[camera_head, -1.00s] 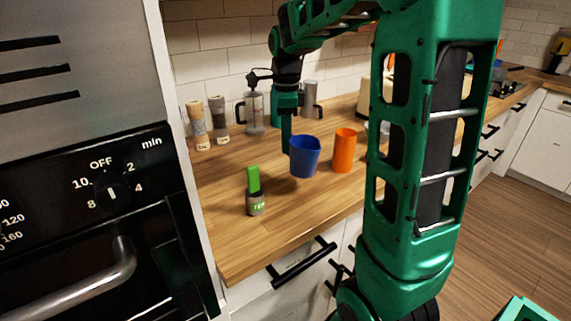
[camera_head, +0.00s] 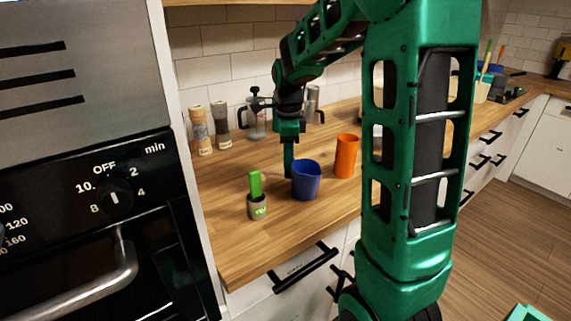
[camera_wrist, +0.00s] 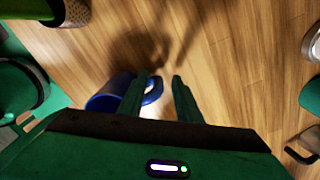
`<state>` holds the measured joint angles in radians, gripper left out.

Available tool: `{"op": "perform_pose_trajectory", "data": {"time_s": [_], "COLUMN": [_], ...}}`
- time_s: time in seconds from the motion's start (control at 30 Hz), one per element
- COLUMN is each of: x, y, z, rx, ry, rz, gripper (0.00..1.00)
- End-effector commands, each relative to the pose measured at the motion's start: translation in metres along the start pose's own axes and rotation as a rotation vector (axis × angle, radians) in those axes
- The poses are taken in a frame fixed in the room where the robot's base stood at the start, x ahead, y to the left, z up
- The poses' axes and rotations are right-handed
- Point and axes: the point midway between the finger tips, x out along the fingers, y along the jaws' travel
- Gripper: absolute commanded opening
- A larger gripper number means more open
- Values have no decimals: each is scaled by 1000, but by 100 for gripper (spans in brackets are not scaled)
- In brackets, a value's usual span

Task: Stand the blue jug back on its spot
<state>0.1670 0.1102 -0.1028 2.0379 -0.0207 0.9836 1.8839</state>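The blue jug (camera_head: 306,181) stands upright on the wooden counter (camera_head: 245,245), between a small grey pot and an orange cup. My gripper (camera_head: 289,172) points down at the jug's left side in the head view. In the wrist view, the jug (camera_wrist: 104,97) is partly hidden behind the left finger. Its handle (camera_wrist: 157,90) reaches into the gap between the fingertips (camera_wrist: 163,76). The fingers are apart, with a gap between the handle and the right finger. No marked spot for the jug is visible.
The grey pot with a green top (camera_head: 257,204) is left of the jug, and the orange cup (camera_head: 346,157) is close on its right. Two mills (camera_head: 200,132) and a glass press (camera_head: 254,117) stand behind, near the tiled wall. The front left counter is clear.

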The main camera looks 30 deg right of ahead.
Motion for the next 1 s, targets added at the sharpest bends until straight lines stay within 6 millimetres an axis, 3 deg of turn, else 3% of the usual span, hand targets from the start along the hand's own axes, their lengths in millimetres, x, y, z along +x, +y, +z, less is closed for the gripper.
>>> {"op": "perform_pose_trajectory", "data": {"time_s": [0.37, 0.8, 1.0], "x": [-8, -89, -114], "y": [-1, -1, 0], "z": [0, 1, 1], "rx": [0, -1, -2], "ry": [-1, -1, 0], "rz": [-2, -4, -1], "gripper": [31, 31, 31]}}
